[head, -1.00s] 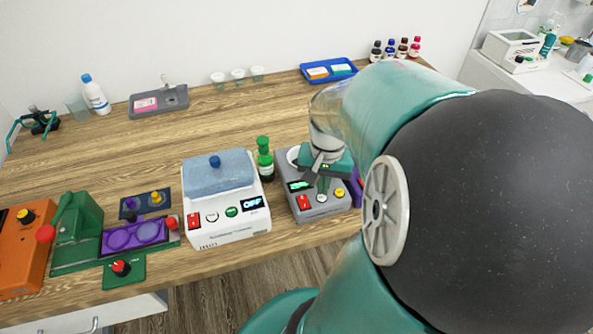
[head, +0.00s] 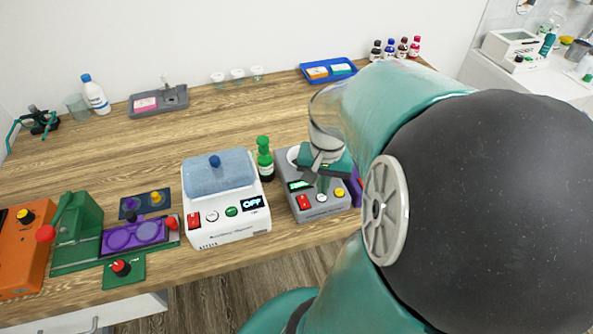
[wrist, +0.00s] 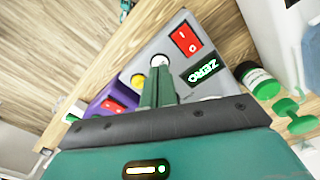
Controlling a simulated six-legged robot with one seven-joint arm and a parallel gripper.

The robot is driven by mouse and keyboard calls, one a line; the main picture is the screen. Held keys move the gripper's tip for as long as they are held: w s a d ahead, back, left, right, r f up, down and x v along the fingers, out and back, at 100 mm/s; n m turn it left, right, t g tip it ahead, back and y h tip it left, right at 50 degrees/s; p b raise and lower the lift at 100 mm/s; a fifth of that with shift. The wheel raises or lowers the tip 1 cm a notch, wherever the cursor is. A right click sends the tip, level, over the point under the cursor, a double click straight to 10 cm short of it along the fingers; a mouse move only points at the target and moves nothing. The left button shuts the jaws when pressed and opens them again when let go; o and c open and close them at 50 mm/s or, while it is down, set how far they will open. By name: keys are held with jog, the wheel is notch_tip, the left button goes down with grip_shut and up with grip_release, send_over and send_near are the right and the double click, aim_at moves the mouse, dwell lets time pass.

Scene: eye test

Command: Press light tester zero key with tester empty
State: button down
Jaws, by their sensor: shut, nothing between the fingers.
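The light tester (head: 310,211) is a grey box at the right of the white machine, near the bench's front edge. It has a red switch (wrist: 187,39), a pale round key (wrist: 160,60), a yellow key (wrist: 138,79) and a lit display (wrist: 202,72) that reads ZERO in the wrist view. My gripper (wrist: 157,68) is shut and empty, its fingertips over the tester's top by the pale key. I cannot tell if they touch it. It also shows in the head view (head: 322,189). My gripper and arm hide part of the tester, so its well is not clearly seen.
A white machine (head: 228,227) with a blue lid and an OFF display stands left of the tester. A green-capped bottle (head: 265,160) stands between them at the back. A purple device (wrist: 104,98) sits close on the tester's other side. The bench (head: 230,120) behind is mostly clear.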

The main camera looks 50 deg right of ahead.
jog(key=shift+f, duration=0.85)
dwell(0.9)
notch_tip(320, 180, up, 8)
dwell(1.1)
dwell(0.4)
jog(key=w+a+r+n+t, duration=0.2)
jog(key=a+n, duration=0.2)
jog(key=a, duration=0.4)
jog(key=w+a+r+n+t, duration=0.1)
jog(key=a+n, duration=0.3)
jog(key=a, duration=0.4)
jog(key=w+a+r+n+t, duration=0.2)
jog(key=w+a+r+n, duration=0.1)
jog(key=a, duration=0.6)
jog(key=shift+w+n+t, duration=0.3)
jog(key=shift+w+n, duration=0.15)
jog(key=shift+n, duration=0.15)
jog(key=shift+d, duration=0.2)
